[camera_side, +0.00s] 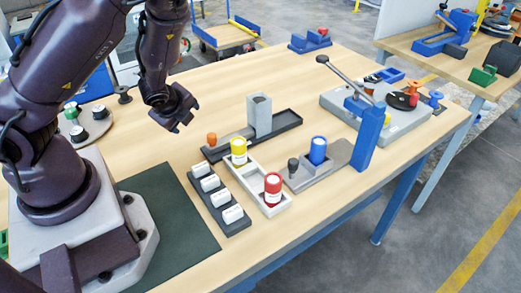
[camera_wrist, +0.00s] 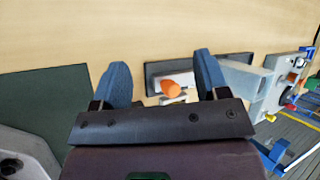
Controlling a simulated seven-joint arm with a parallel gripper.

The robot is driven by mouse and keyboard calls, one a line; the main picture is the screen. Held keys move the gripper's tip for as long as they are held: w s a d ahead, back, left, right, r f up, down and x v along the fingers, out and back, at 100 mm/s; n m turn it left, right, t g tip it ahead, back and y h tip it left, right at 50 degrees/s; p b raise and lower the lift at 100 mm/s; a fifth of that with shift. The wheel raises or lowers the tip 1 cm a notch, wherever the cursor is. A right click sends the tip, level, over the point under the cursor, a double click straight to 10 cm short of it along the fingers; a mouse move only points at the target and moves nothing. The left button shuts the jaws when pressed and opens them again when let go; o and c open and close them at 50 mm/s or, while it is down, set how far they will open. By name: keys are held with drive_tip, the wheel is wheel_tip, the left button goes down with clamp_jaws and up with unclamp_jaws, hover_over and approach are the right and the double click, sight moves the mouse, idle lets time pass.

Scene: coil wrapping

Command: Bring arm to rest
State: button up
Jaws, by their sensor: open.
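My gripper (camera_side: 178,126) hangs above the table at the left of the work area in the side view, apart from everything below it. In the wrist view its two blue fingers (camera_wrist: 162,76) are spread wide with nothing between them. An orange-tipped knob (camera_wrist: 171,88) on a dark tray shows beyond the gap, lower down. In the side view this orange knob (camera_side: 212,139) stands at the left end of the dark tray (camera_side: 283,122). My gripper is to the left of and above it.
A grey block (camera_side: 259,116), a yellow spool (camera_side: 238,150), a red spool (camera_side: 273,188) and a blue spool (camera_side: 318,150) stand on fixtures. A blue lever post (camera_side: 367,138) rises at the right. The green mat (camera_side: 172,215) is bare near my base.

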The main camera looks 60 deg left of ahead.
drive_tip(key=s+d+r+n+g+h, duration=0.2)
drive_tip(key=d+r+n, duration=0.2)
drive_tip(key=d+n, duration=0.2)
drive_tip(key=s+d+r+n+g+h, duration=0.1)
drive_tip(key=d+r+n+g+h, duration=0.15)
drive_tip(key=d+n, duration=0.3)
drive_tip(key=s+d+r+n+t, duration=0.1)
drive_tip(key=s+d+r+t, duration=0.1)
drive_tip(key=r, duration=0.7)
drive_tip(key=s+d+r+n+t+h, duration=0.1)
drive_tip(key=s+d+r+n+t, duration=0.1)
drive_tip(key=r, duration=0.8)
drive_tip(key=shift+s+d+t, duration=0.25)
drive_tip(key=shift+s+t, duration=0.2)
drive_tip(key=shift+t, duration=0.2)
drive_tip(key=shift+h, duration=0.25)
